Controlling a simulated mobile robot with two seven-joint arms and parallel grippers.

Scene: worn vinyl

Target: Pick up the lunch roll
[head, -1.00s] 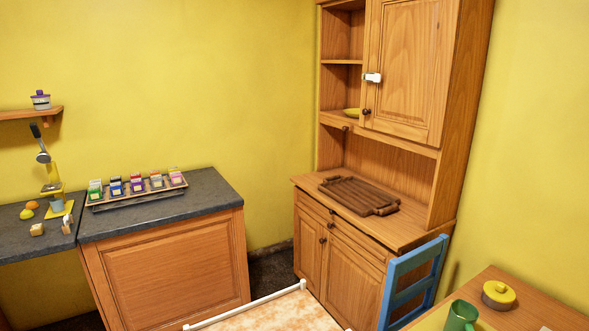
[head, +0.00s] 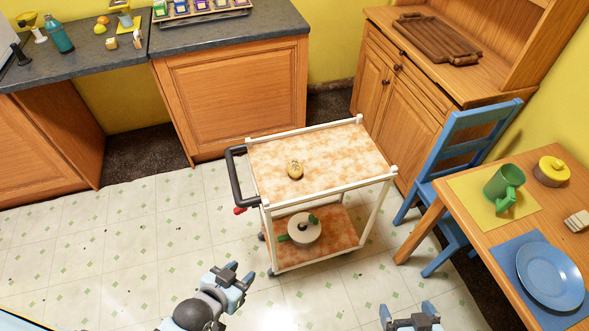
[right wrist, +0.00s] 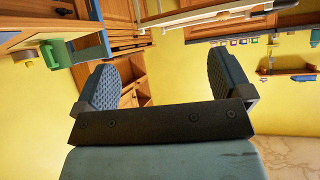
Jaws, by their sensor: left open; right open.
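The lunch roll (head: 295,169), small, round and tan-brown, lies on the top shelf of a white-framed cart (head: 345,157) in the head view. My left gripper (head: 240,273) is open and empty, over the floor at the near left of the cart and apart from the roll. My right gripper (head: 407,314) is open at the bottom edge of the head view, to the near right of the cart. In the right wrist view its two padded fingers (right wrist: 166,85) stand wide apart with nothing between them; the roll does not show there.
A blue chair (head: 460,160) and a table with a green mug (head: 505,187) and blue plate (head: 549,275) stand right. Tiled floor (head: 130,235) is clear at left.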

